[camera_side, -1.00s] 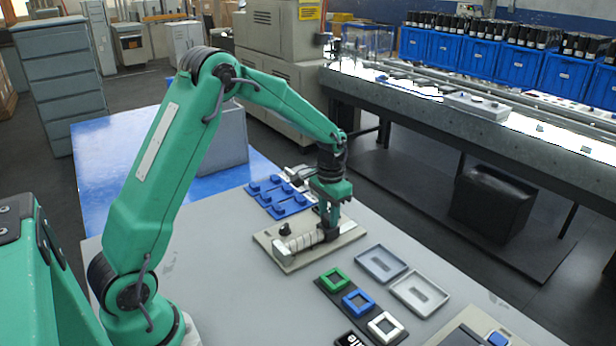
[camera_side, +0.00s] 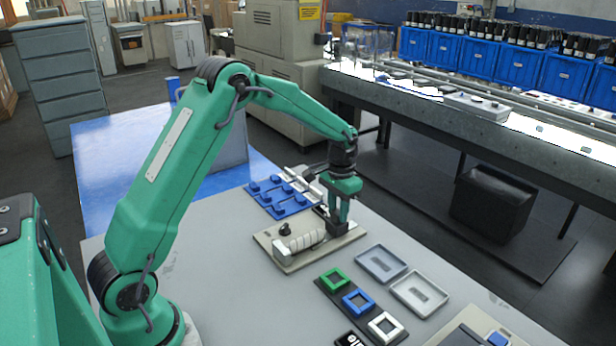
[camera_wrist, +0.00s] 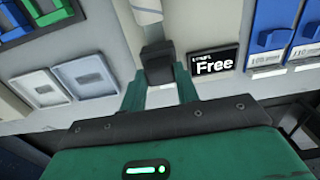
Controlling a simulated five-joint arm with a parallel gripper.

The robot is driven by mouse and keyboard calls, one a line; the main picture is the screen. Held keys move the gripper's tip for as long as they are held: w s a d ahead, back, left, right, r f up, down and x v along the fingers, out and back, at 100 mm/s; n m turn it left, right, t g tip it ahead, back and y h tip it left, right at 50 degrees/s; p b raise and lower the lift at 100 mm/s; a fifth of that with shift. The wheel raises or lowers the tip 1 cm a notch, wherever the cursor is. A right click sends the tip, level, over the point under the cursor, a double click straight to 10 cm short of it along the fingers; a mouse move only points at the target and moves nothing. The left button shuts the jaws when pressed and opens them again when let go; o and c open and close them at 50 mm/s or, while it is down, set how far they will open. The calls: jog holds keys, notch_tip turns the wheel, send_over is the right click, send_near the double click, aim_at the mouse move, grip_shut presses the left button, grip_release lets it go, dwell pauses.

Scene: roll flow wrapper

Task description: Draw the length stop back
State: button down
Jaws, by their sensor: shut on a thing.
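The length stop, a dark block (camera_wrist: 158,62), sits between the two green fingers of my gripper (camera_wrist: 160,88) in the wrist view. My gripper is shut on it. In the side view my gripper (camera_side: 336,228) is low at the right end of the beige wrapper board (camera_side: 275,262), and its fingers largely hide the stop. A pale ribbed roll (camera_side: 305,241) lies on the board to the left of the fingers. Part of a pale roll (camera_wrist: 147,10) also shows beyond the stop in the wrist view.
A black sign reading "Free" (camera_wrist: 213,64) is beside the stop. A blue rack (camera_side: 278,197) stands behind the board. Two grey trays (camera_side: 382,264) and a dark strip (camera_side: 341,300) with green, blue and white square frames lie to the right.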

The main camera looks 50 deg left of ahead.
jog(key=shift+w+r, duration=0.1)
jog(key=shift+w, duration=0.2)
jog(key=c, duration=1)
grip_release()
jog(key=shift+s, duration=0.1)
jog(key=shift+c, duration=0.2)
jog(key=shift+r, duration=3.85)
